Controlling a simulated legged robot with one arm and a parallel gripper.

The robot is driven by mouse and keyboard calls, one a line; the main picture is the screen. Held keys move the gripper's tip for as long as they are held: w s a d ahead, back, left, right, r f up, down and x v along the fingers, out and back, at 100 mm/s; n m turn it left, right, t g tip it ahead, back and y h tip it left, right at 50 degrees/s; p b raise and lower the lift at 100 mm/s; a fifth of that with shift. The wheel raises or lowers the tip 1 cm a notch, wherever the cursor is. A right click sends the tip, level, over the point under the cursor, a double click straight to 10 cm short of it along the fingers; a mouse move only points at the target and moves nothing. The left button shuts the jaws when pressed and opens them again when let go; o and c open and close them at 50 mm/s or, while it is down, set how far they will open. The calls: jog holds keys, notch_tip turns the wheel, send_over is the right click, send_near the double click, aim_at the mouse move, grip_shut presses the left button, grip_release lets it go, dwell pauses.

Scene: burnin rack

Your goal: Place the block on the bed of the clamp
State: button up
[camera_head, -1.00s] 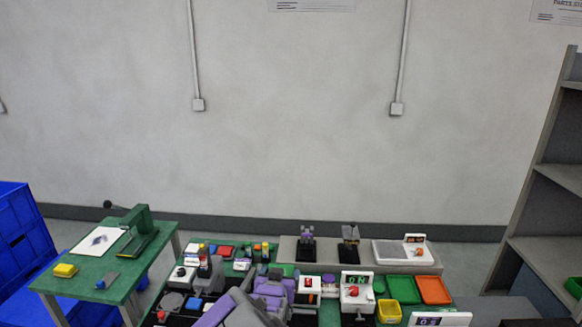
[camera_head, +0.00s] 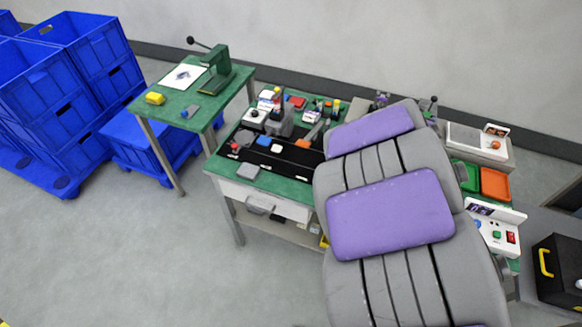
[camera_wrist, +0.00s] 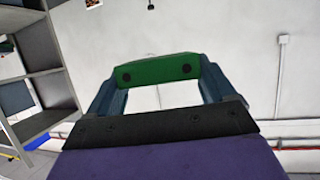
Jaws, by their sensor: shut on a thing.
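A green block (camera_wrist: 158,68) with two dark round spots is held across the fingertips of my gripper (camera_wrist: 160,82) in the wrist view. The fingers are dark blue and shut on the block's two ends. The block is in the air, with pale wall behind it. In the head view my raised grey and purple arm covers much of the bench, and the gripper and block are hidden. I cannot tell which is the clamp, and no bed is clearly visible.
The green bench (camera_head: 290,187) holds tools and small parts. A side table (camera_head: 172,108) carries a green press (camera_head: 216,72). Blue crates (camera_head: 70,100) are at left. Floor at front left is clear.

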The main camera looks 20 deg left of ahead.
jog(key=s+a+f+n+y, duration=0.1)
jog(key=a+f, duration=0.7)
jog(key=a, duration=0.4)
jog(key=s+a+f+n+y, duration=0.1)
jog(key=a+f, duration=0.7)
jog(key=a, duration=0.4)
jog(key=s+a+f+p, duration=0.1)
jog(key=s+a+f, duration=0.2)
jog(key=s+f, duration=0.5)
jog(key=s+a+f+p, duration=0.1)
jog(key=s+a+f, duration=0.2)
jog(key=s+f, duration=0.5)
notch_tip(320, 180, down, 3)
jog(key=shift+f+t, duration=0.15)
jog(key=shift+t, duration=0.15)
send_over(283, 190)
jog(key=s, duration=0.2)
jog(key=shift+w+d+f+b, duration=0.15)
jog(key=shift+f+b, duration=0.25)
jog(key=shift+f, duration=0.3)
jog(key=shift+w+a+f, duration=0.1)
jog(key=shift+w+f, duration=0.1)
jog(key=shift+w, duration=0.2)
jog(key=shift+w+a+f, duration=0.1)
jog(key=shift+w+f, duration=0.05)
jog(key=shift+w, duration=0.25)
jog(key=shift+f+b, duration=0.4)
jog(key=shift+f, duration=0.9)
